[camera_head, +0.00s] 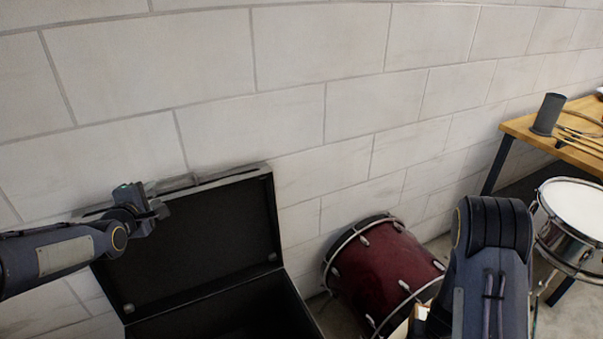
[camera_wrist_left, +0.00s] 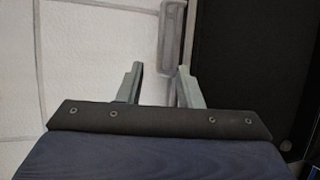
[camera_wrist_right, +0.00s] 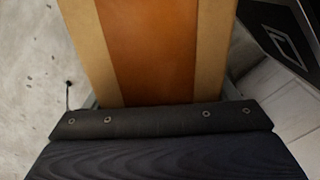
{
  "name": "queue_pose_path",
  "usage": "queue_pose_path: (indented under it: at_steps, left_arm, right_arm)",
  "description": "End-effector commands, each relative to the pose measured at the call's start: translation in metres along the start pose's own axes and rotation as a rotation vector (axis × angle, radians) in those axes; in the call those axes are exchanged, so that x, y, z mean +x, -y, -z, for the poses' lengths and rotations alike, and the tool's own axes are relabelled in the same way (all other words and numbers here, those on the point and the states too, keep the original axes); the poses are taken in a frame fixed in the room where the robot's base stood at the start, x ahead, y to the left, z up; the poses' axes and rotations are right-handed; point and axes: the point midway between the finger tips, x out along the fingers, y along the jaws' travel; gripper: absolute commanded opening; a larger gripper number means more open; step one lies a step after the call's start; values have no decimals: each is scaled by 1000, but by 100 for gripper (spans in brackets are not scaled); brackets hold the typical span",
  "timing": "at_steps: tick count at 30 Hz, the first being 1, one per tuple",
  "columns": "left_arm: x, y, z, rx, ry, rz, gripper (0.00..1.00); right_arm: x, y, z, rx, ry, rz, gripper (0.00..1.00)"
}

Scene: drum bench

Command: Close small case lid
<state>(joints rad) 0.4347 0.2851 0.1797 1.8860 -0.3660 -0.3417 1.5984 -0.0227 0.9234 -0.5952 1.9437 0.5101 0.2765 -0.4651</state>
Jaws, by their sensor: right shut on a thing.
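The black case stands open, with its lid (camera_head: 205,235) raised upright against the wall and its dark inside (camera_head: 230,310) facing me. The lid also shows in the left wrist view (camera_wrist_left: 240,60). My left gripper (camera_head: 160,208) is at the lid's upper left edge. Its two fingers (camera_wrist_left: 159,75) are apart, with the pale wall and a grey strip at the lid's edge beyond them; I cannot tell whether they touch the lid. My right gripper (camera_wrist_right: 160,102) is shut on an orange-brown panel with tan borders (camera_wrist_right: 150,50), which hides most of its fingers.
A dark red drum (camera_head: 385,270) lies right of the case. A chrome snare drum (camera_head: 570,225) stands at the right, by a wooden bench (camera_head: 520,125) bearing a dark cylinder (camera_head: 548,113). The block wall (camera_head: 300,60) is close behind the lid. My right arm hides part of the floor.

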Motion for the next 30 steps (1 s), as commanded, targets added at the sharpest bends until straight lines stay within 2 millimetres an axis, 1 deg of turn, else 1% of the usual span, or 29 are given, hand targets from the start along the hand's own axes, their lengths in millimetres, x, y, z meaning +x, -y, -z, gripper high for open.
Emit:
queue_pose_path:
  at_steps: [12,18,24,30]
  left_arm:
    - [73,1,-2,3,2,4,33]
    - [98,1,-1,4,1,3,33]
    - [108,1,-1,3,0,3,33]
    - [109,1,-1,3,0,3,33]
  right_arm:
    - [-9,0,1,-1,-2,1,27]
    - [-12,0,1,-1,-1,1,27]
    - [-13,0,1,-1,-1,1,27]
    - [-13,0,1,-1,-1,1,27]
